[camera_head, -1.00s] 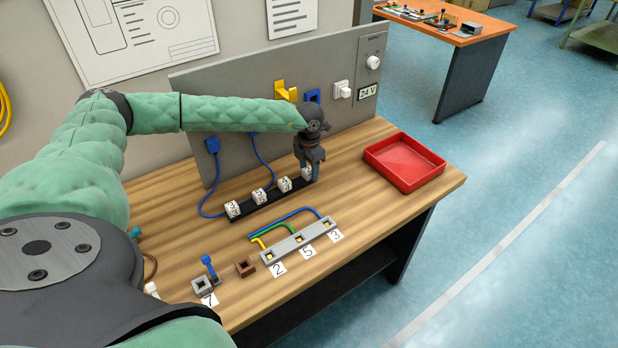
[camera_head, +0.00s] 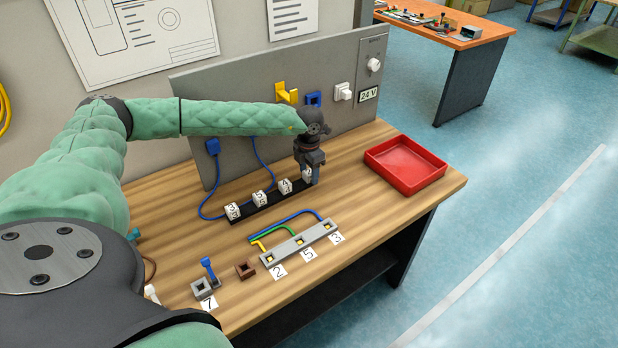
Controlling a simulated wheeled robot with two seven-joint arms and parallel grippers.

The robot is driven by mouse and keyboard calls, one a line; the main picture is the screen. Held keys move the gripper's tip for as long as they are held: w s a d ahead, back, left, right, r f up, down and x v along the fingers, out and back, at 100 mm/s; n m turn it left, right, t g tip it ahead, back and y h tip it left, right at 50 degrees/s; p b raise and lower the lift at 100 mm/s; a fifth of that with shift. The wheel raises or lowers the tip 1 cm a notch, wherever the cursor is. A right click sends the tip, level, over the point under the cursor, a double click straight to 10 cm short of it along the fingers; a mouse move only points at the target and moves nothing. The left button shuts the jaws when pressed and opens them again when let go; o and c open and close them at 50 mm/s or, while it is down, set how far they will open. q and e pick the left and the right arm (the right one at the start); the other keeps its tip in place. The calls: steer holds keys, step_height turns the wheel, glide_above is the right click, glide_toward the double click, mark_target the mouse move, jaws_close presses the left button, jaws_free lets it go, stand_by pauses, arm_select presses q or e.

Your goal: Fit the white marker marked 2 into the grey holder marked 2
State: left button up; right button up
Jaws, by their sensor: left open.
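Several white cube markers stand in a row on a black strip (camera_head: 247,211) on the wooden table. The left-end marker (camera_head: 232,211) reads 3. The digits on the two middle markers (camera_head: 260,198) (camera_head: 285,186) are too small to read surely. My left gripper (camera_head: 309,176) points down at the right-end marker (camera_head: 307,174), open, with its fingers beside it. They partly hide this marker and its digit. The grey holder marked 2 is the left socket (camera_head: 268,259) of a grey three-socket block, with label 2 (camera_head: 278,272) in front. This socket looks empty. My right gripper is not in view.
The other sockets of the block have labels 5 (camera_head: 309,254) and 3 (camera_head: 336,238). A brown square holder (camera_head: 245,268) and a separate grey holder (camera_head: 203,289) stand left of it. A red tray (camera_head: 405,166) lies at right. A grey panel (camera_head: 235,95) rises behind.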

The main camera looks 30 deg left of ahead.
arm_select(q)
steer(key=c, duration=0.9)
steer(key=shift+c, duration=0.4)
steer(key=shift+r, duration=0.1)
steer(key=shift+r, duration=0.2)
steer(key=shift+r, duration=0.1)
